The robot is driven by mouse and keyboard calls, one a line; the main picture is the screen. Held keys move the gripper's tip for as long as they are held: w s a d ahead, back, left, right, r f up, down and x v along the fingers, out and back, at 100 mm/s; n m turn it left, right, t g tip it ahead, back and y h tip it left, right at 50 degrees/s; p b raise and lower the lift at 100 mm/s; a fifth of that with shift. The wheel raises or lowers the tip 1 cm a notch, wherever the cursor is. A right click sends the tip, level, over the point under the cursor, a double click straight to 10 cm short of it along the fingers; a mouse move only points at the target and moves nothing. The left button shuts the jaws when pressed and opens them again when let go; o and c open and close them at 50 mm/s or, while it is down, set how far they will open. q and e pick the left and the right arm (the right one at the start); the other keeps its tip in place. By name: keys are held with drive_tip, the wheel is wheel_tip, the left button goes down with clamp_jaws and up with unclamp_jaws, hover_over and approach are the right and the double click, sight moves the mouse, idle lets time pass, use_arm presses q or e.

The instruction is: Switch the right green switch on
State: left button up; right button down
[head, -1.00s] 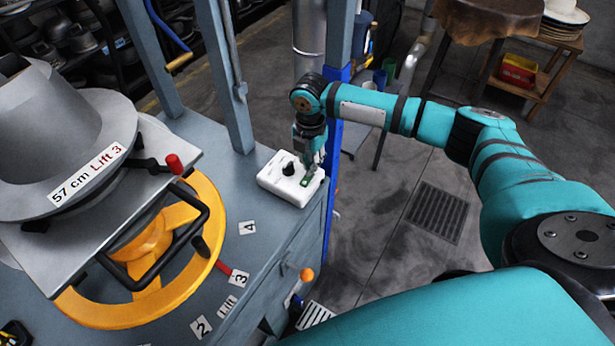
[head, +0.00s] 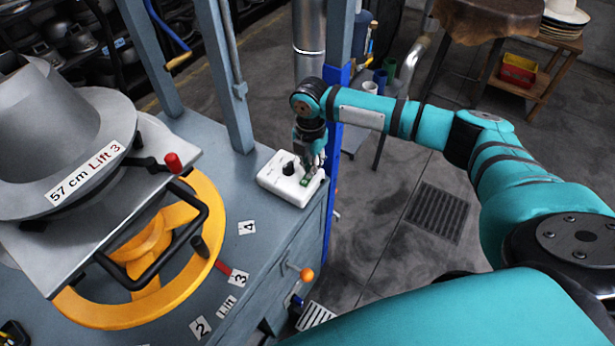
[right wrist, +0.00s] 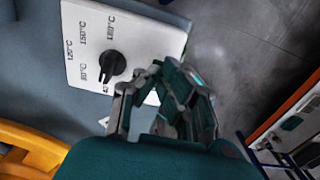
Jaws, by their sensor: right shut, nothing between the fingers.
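The white control box (head: 271,177) sits at the right edge of the blue press table. It has a black knob (head: 288,168) and a green switch (head: 305,181) on its right part. My right gripper (head: 308,172) is shut and empty, pointing down at the green switch; I cannot tell whether it touches. In the right wrist view, the white box (right wrist: 85,60) shows its temperature dial with the black knob (right wrist: 112,66). The fingers of my right gripper (right wrist: 165,75) lie over the box's lower right edge and hide the green switch there. My left gripper is not in view.
The grey hat mould (head: 60,130) and yellow wheel (head: 200,270) stand on the left of the press table. A blue upright post (head: 335,150) stands just behind my right gripper. An orange-knobbed lever (head: 306,274) sticks out from the table's front.

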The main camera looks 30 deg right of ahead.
drive_tip(key=shift+s+f+b, duration=0.1)
drive_tip(key=shift+f+b, duration=0.2)
drive_tip(key=shift+f, duration=0.4)
idle(0.4)
drive_tip(key=shift+r+p, duration=0.75)
drive_tip(key=shift+p, duration=0.25)
wheel_tip(320, 180, up, 6)
drive_tip(key=p, duration=0.5)
drive_tip(key=shift+f+p, duration=0.2)
drive_tip(key=shift+p, duration=0.15)
drive_tip(key=shift+f, duration=0.1)
